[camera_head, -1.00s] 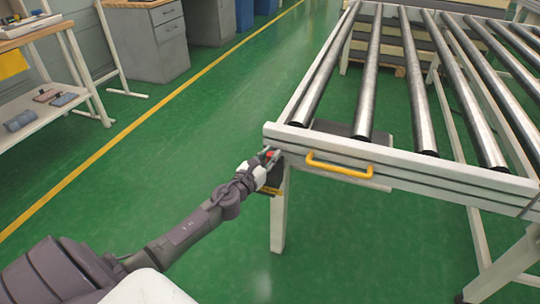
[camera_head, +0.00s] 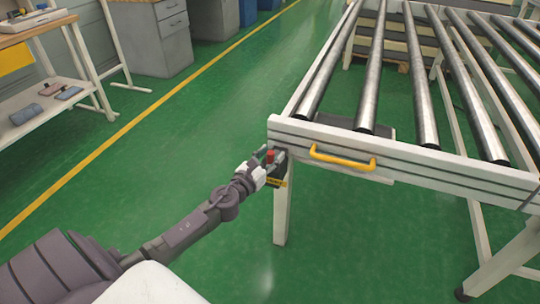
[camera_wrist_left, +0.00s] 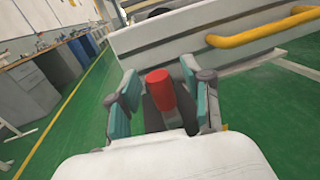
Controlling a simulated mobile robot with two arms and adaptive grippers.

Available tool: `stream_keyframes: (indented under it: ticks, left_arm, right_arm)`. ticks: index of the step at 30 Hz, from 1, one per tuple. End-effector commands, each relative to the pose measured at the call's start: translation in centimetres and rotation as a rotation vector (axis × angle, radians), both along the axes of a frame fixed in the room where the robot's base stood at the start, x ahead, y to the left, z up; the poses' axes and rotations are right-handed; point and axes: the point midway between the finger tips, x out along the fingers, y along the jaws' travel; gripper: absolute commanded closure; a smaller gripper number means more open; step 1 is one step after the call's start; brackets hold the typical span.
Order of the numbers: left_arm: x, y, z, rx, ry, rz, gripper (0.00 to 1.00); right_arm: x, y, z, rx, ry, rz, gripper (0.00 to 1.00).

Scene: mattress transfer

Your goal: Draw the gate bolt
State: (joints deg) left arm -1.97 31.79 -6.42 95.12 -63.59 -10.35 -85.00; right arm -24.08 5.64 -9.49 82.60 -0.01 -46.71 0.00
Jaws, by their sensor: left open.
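The gate (camera_head: 420,168) is the pale front rail of the roller table, with a yellow handle (camera_head: 342,159) on it. The bolt's red knob (camera_head: 270,155) stands up from a dark bracket (camera_head: 277,176) at the gate's left end. My left gripper (camera_head: 266,161) is at the knob. In the left wrist view the left gripper (camera_wrist_left: 162,104) is open, its teal-padded fingers on either side of the red knob (camera_wrist_left: 160,88); contact is not clear. The bolt's shaft is hidden. My right gripper is not in view.
Metal rollers (camera_head: 420,80) run back from the gate. A table leg (camera_head: 281,212) stands just below the bolt. A workbench (camera_head: 60,110) is at the far left. The green floor between is clear.

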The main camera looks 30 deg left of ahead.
Motion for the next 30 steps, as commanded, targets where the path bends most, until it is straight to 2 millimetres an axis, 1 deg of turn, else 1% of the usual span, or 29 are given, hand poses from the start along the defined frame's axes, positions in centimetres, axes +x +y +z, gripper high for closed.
stream_keyframes:
  ticks: [4, 7, 11, 18, 21, 25, 30]
  left_arm:
    - [-0.2, 0.1, 0.0, 0.000, 0.000, 0.001, 0.51]
    - [-1.0, 0.0, 0.0, 0.001, 0.001, 0.001, 0.51]
    - [-3.4, -0.1, -0.2, 0.000, 0.003, 0.001, 0.51]
    - [-8.6, -0.3, -0.2, -0.003, 0.003, 0.002, 0.51]
    - [-10.2, -0.3, -0.1, -0.003, 0.002, 0.004, 0.51]
    - [-11.5, -0.4, -0.1, -0.003, 0.001, 0.002, 0.51]
    - [-12.1, -0.4, 0.0, -0.001, 0.000, 0.001, 0.51]
  right_arm:
    - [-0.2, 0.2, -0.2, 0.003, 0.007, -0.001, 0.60]
    - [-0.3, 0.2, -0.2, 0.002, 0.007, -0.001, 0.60]
    - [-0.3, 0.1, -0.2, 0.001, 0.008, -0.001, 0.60]
    - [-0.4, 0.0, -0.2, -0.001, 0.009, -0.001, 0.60]
    - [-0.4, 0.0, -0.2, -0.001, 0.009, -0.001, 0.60]
    - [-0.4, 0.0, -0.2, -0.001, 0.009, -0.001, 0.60]
    - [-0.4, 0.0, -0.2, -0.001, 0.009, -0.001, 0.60]
